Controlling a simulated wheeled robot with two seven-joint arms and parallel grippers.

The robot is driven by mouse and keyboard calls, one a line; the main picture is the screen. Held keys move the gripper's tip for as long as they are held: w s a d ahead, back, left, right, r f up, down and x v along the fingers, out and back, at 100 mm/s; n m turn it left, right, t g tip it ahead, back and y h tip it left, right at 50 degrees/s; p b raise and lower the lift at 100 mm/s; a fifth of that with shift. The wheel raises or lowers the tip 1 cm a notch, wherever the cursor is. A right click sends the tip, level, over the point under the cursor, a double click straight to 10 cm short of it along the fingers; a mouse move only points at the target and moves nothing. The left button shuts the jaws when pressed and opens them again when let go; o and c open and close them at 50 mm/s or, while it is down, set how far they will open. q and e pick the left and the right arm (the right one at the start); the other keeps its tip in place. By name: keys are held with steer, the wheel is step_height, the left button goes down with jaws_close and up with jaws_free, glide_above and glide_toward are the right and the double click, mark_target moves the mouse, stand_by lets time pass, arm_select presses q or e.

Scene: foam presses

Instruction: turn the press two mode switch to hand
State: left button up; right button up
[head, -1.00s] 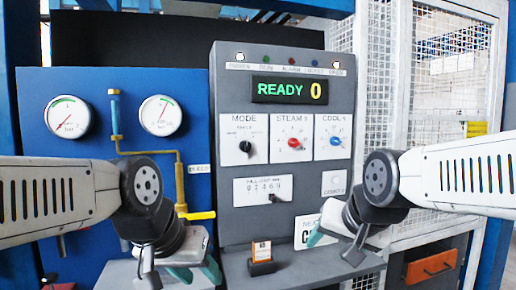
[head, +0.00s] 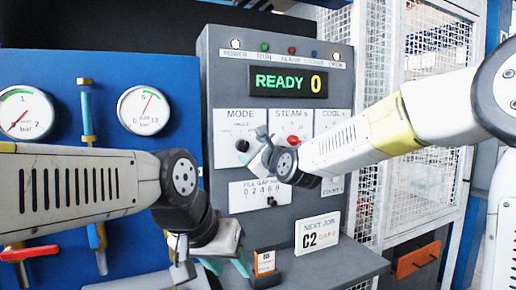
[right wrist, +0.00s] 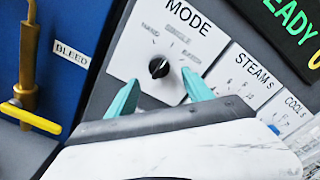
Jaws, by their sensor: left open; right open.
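The mode switch is a black knob (head: 242,146) on the white MODE plate (head: 232,122), upper left on the grey press panel. In the right wrist view the knob (right wrist: 159,68) shows close up, with small labels around it; I cannot tell surely where its pointer aims. My right gripper (head: 262,140) is just right of the knob in the head view. In the right wrist view its teal fingers (right wrist: 160,92) are open, apart on either side below the knob, with nothing between them. My left gripper (head: 212,262) is low in front of the panel, open and seemingly empty.
The STEAM knob (head: 293,141) is red, beside MODE and near my right arm. The display (head: 288,82) reads READY 0. A C2 card (head: 318,233) and a small orange-white block (head: 265,262) stand on the ledge. A yellow handle (right wrist: 30,117) is left of the panel.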

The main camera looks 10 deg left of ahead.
mark_target(245, 147)
steer(key=x, duration=0.5)
steer(key=shift+w+a, duration=0.25)
steer(key=shift+w, duration=0.05)
jaws_close()
steer(key=n, duration=0.4)
steer(key=shift+n, duration=0.4)
steer(key=n, duration=0.4)
stand_by(0.4)
